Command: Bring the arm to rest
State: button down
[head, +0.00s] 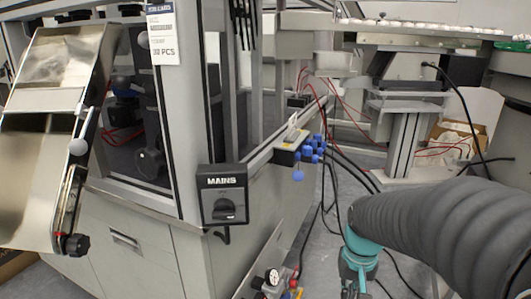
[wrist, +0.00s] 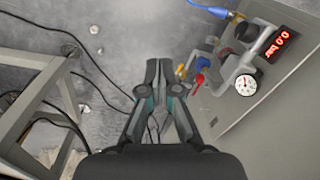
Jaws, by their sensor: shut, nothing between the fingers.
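My gripper (wrist: 158,68) points down over the grey floor in the wrist view. Its two fingers meet at the tips, and nothing is held between them. In the head view my arm comes in from the right in a dark ribbed sleeve. Its teal wrist shows at the lower middle, and the fingertips are cut off by the bottom edge. The gripper is beside the machine cabinet (head: 135,255), apart from it as far as I can tell.
A MAINS switch box (head: 223,194) sits on the cabinet corner. A pressure gauge (wrist: 246,85) and red digital display (wrist: 277,42) are on the cabinet side. Blue fittings (head: 313,150) and loose cables hang nearby. A metal stand (wrist: 35,85) is at left in the wrist view. Bare floor (wrist: 135,30) lies between.

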jog(key=s+a+r+t+p, duration=0.1)
jog(key=s+r+t, duration=0.1)
jog(key=s+r, duration=0.3)
jog(key=s+a+r+n+t+p, duration=0.1)
jog(key=s+r+t, duration=0.1)
jog(key=s+r, duration=0.4)
jog(key=shift+s+a+r+t, duration=0.25)
jog(key=shift+a+r+t, duration=0.05)
jog(key=shift+r, duration=0.05)
jog(key=c, duration=1.8)
grip_release()
jog(key=shift+s+r+n, duration=0.1)
jog(key=shift+r+n, duration=0.2)
jog(key=o, duration=0.7)
jog(key=shift+a+r, duration=0.1)
jog(key=shift+r, duration=0.1)
jog(key=shift+c, duration=0.2)
jog(key=shift+s, duration=0.1)
